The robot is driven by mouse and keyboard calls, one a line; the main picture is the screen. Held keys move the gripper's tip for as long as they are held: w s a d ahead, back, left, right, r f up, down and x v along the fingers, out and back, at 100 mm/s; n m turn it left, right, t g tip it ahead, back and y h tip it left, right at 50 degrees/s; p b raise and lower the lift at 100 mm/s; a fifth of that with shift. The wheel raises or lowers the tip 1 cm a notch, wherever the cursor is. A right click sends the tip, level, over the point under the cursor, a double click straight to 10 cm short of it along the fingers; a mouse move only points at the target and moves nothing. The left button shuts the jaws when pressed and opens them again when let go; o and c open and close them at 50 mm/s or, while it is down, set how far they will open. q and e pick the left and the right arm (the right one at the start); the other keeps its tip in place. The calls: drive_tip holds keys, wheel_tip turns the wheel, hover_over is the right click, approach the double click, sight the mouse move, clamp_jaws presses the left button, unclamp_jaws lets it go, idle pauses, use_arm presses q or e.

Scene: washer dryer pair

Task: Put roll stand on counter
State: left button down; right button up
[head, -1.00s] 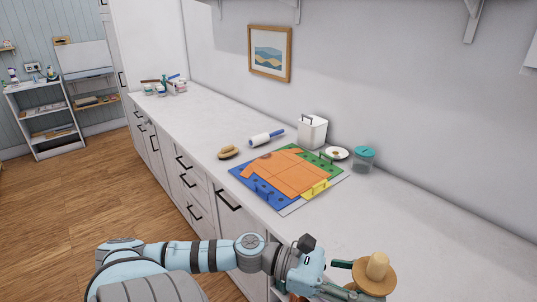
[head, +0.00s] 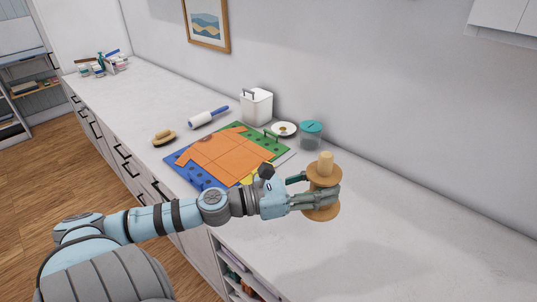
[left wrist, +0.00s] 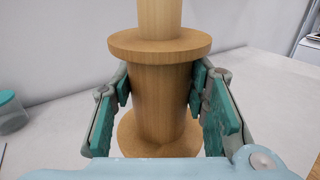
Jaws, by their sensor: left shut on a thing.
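The wooden roll stand (head: 325,163) is a spool shape with a round base, an upper disc and a peg on top. My left gripper (head: 312,192) is shut on its thick middle. In the left wrist view the roll stand (left wrist: 160,100) stands upright between the green finger pads (left wrist: 163,100). In the head view it appears over the white counter (head: 400,235), right of the folding board. I cannot tell whether its base touches the counter. My right gripper is not in view.
An orange shirt on a colourful folding board (head: 215,158) lies left of the gripper. A teal-lidded jar (head: 311,135), a small plate (head: 284,129), a white canister (head: 257,106), a lint roller (head: 208,117) and a brush (head: 163,137) stand behind. The counter to the right is clear.

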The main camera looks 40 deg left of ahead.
use_arm(q)
drive_tip(key=w+a+r+n+t+y, duration=0.15)
drive_tip(key=a+n+y, duration=0.35)
drive_tip(key=a, duration=0.5)
drive_tip(key=w+a+r+n+t+y, duration=0.1)
drive_tip(key=w+a+r+n+y, duration=0.25)
drive_tip(key=a+y, duration=0.5)
drive_tip(key=shift+n+g, duration=0.25)
drive_tip(key=shift+g, duration=0.1)
drive_tip(key=f+b, duration=0.2)
drive_tip(key=f, duration=0.5)
drive_tip(key=a+f+b, duration=0.1)
drive_tip(key=f+b, duration=0.2)
drive_tip(key=f, duration=0.4)
drive_tip(key=f+b, duration=0.3)
drive_tip(key=f, duration=0.4)
drive_tip(key=shift+s+a, duration=0.25)
drive_tip(key=shift+s, duration=0.15)
drive_tip(key=shift+r, duration=0.25)
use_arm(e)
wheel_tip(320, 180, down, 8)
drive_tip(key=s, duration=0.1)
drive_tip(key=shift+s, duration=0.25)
use_arm(q)
drive_tip(key=shift+f, duration=0.2)
drive_tip(key=c, duration=0.9)
unclamp_jaws()
drive_tip(key=shift+c, duration=0.2)
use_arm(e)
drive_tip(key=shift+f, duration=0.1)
